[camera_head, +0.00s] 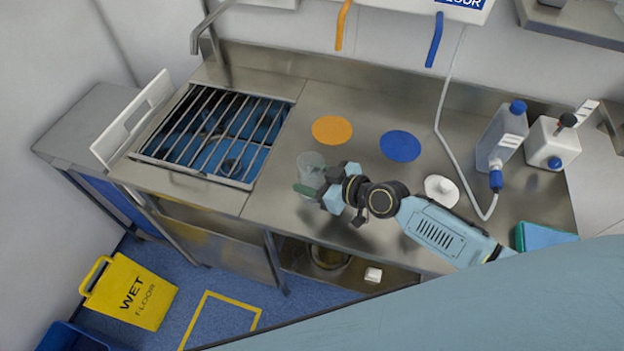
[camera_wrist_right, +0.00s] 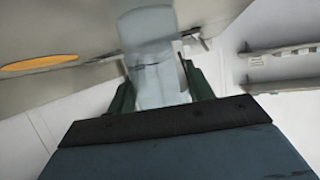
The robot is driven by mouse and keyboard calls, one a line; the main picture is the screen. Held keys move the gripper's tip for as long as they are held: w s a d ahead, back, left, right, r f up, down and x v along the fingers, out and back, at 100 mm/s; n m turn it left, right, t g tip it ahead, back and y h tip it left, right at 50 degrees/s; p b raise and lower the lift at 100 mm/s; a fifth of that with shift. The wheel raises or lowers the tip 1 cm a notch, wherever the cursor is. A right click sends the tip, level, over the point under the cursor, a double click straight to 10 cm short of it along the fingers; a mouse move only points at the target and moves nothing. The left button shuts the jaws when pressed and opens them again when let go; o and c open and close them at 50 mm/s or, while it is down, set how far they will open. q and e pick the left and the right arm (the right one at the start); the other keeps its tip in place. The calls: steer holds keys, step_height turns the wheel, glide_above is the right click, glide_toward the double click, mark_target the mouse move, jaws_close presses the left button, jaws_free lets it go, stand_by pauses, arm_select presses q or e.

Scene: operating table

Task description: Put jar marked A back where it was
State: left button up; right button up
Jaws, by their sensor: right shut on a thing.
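A clear, pale jar (camera_head: 311,164) stands near the middle of the steel counter, at the left end of my right arm. My right gripper (camera_head: 318,186) is shut on it. In the right wrist view the jar (camera_wrist_right: 155,70) sits between the two dark green fingers of the right gripper (camera_wrist_right: 160,88). No letter can be read on the jar. An orange disc (camera_head: 332,130) and a blue disc (camera_head: 401,146) lie flat on the counter behind it, both bare. I cannot tell whether the jar touches the counter. My left gripper is not in view.
A sink with a bar grid (camera_head: 213,135) is to the left. A white lid-like piece (camera_head: 441,190) lies right of my gripper. A grey bottle (camera_head: 502,135) with a hose and a white canister (camera_head: 552,143) stand at the right. A blue-green sponge (camera_head: 546,236) lies near the front right.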

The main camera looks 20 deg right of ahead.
steer(key=shift+f, duration=0.1)
steer(key=o, duration=1)
steer(key=shift+f+b+v, duration=0.1)
steer(key=shift+b+v, duration=0.15)
steer(key=shift+v, duration=3.1)
steer(key=shift+f+b+v, duration=0.15)
steer(key=shift+b+v, duration=0.1)
steer(key=shift+v, duration=3.05)
steer(key=shift+s, duration=0.1)
